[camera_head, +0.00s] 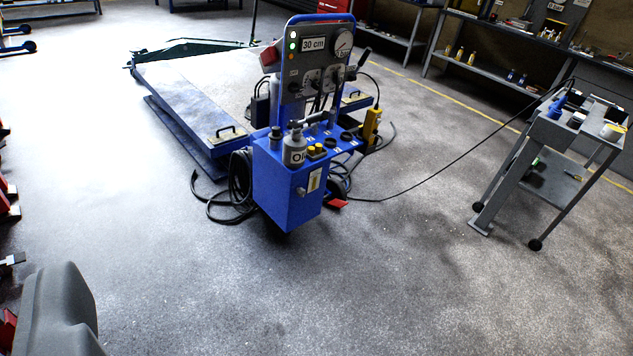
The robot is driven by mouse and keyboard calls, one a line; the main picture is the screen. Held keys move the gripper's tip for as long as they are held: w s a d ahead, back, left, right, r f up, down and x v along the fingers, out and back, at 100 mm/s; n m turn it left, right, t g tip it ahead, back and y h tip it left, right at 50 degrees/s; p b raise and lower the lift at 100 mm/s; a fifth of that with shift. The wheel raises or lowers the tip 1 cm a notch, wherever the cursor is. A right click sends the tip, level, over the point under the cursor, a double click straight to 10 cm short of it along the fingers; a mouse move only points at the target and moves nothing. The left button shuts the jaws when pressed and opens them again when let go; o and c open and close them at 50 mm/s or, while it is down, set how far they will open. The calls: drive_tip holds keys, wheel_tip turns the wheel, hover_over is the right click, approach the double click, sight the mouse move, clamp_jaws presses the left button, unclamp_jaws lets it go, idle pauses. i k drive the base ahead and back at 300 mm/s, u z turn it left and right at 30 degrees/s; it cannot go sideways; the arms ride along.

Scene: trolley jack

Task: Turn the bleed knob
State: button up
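A blue control unit (287,195) stands on the floor near the middle of the view, some distance away. Its upright grey panel carries a "30 cm" display (314,44), a round gauge (343,44) and indicator lights at its left edge. Below these are small dark knobs or dials (312,80); they are too small for me to tell which is the bleed knob. A grey canister (294,148) stands on the unit's top. My gripper's fingers do not show. A grey rounded shape at the lower left seems to be part of my body.
A blue lift platform (190,115) lies behind the unit. Black hoses (240,190) lie at its left, and a cable runs right to a grey trolley (545,150). Shelving (490,60) stands at the back right. The floor in front is clear.

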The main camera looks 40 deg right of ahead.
sight(299, 191)
drive_tip(key=z, duration=0.4)
drive_tip(key=i, duration=1.2)
drive_tip(key=z, duration=1.2)
drive_tip(key=i, duration=0.75)
drive_tip(key=z, duration=0.35)
drive_tip(key=k, duration=0.85)
drive_tip(key=z, duration=0.15)
drive_tip(key=i, duration=0.85)
drive_tip(key=u, duration=0.1)
